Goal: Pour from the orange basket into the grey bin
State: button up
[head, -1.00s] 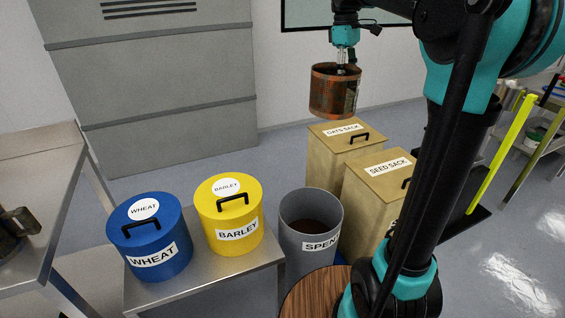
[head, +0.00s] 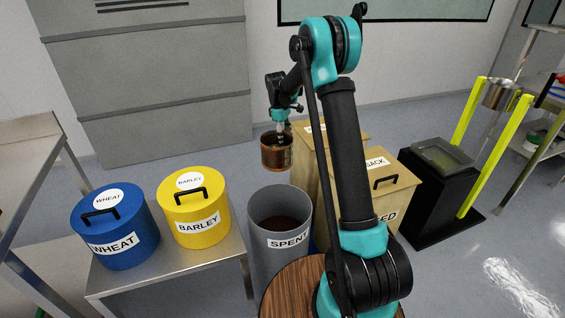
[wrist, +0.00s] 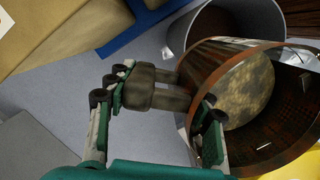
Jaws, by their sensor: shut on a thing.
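The orange basket (head: 277,155), a coppery round vessel, hangs from my gripper (head: 283,120) above and just behind the grey bin. In the wrist view my gripper (wrist: 160,98) is shut on the basket's dark handle, and the basket (wrist: 212,65) lies to the right with its open mouth showing. A mottled tan layer shows inside; I cannot tell whether it is contents or the bottom. The grey bin (head: 265,258), labelled "SPENT", stands open with dark brown matter inside. Its rim (wrist: 178,30) shows behind the basket in the wrist view.
A blue WHEAT drum (head: 115,240) and a yellow BARLEY drum (head: 197,215) stand on a metal table (head: 180,268) left of the bin. Tan sack boxes (head: 402,195) stand right of the bin, partly behind my arm. A black stand (head: 440,195) is further right.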

notch_tip(320, 180, down, 12)
jog(key=a, duration=0.1)
jog(key=shift+w+f, duration=0.15)
jog(key=shift+w, duration=0.25)
